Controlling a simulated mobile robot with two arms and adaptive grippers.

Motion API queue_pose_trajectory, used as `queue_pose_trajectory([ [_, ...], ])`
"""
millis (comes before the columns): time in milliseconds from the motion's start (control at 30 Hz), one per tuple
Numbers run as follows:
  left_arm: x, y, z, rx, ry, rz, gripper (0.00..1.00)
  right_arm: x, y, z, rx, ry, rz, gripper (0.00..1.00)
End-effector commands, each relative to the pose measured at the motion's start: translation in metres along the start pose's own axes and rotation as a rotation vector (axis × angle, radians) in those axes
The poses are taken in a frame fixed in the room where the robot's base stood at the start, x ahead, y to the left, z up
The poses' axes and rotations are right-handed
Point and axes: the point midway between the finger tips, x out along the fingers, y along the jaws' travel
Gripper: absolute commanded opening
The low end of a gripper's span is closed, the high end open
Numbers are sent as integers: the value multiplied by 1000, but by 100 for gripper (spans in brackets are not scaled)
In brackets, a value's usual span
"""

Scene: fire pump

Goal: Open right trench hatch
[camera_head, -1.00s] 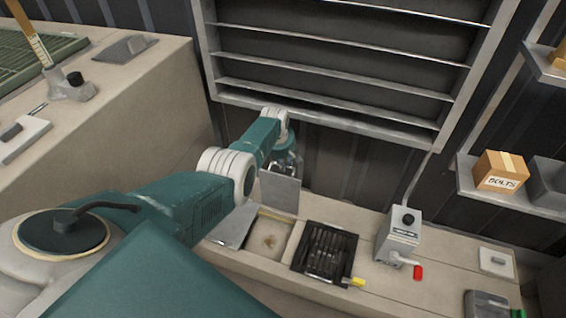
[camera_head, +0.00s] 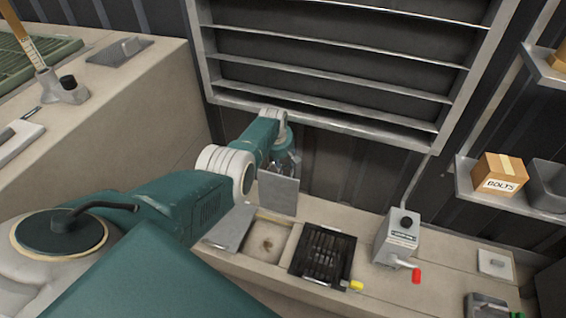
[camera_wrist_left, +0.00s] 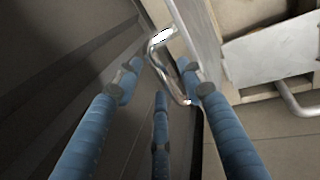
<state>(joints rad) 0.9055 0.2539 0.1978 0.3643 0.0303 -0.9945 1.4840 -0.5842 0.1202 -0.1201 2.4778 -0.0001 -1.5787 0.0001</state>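The right trench hatch (camera_head: 278,196) is a grey plate standing nearly upright at the back right of the trench opening (camera_head: 266,243). The left hatch (camera_head: 232,229) is a grey plate tilted up at the opening's left side. My left gripper (camera_head: 284,166) is behind the upright plate, partly hidden by it. In the left wrist view, my gripper's blue fingers (camera_wrist_left: 160,85) are spread around the plate's metal loop handle (camera_wrist_left: 158,60). A gap shows between the left finger and the handle; the right finger is close to or touching it. My right gripper is out of view.
A black grate (camera_head: 322,255) with a yellow-ended handle lies right of the opening. A grey crank box (camera_head: 397,238) with a red handle stands farther right. A louvred panel (camera_head: 330,75) is on the wall behind. A shelf holds a bolts box (camera_head: 498,174).

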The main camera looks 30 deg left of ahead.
Motion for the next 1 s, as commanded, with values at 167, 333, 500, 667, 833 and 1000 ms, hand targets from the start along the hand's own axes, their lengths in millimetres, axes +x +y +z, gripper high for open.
queue_pose_trajectory([
  [167,0,-1,0,0,0,-1,39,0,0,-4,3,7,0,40],
  [333,-7,0,0,0,1,0,39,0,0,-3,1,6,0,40],
  [500,-20,0,0,0,0,1,39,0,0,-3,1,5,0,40],
  [667,-39,0,0,0,0,1,39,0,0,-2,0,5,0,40],
  [833,-64,1,0,0,0,4,39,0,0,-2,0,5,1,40],
  [1000,-91,0,1,0,-1,3,39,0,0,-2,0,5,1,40],
])
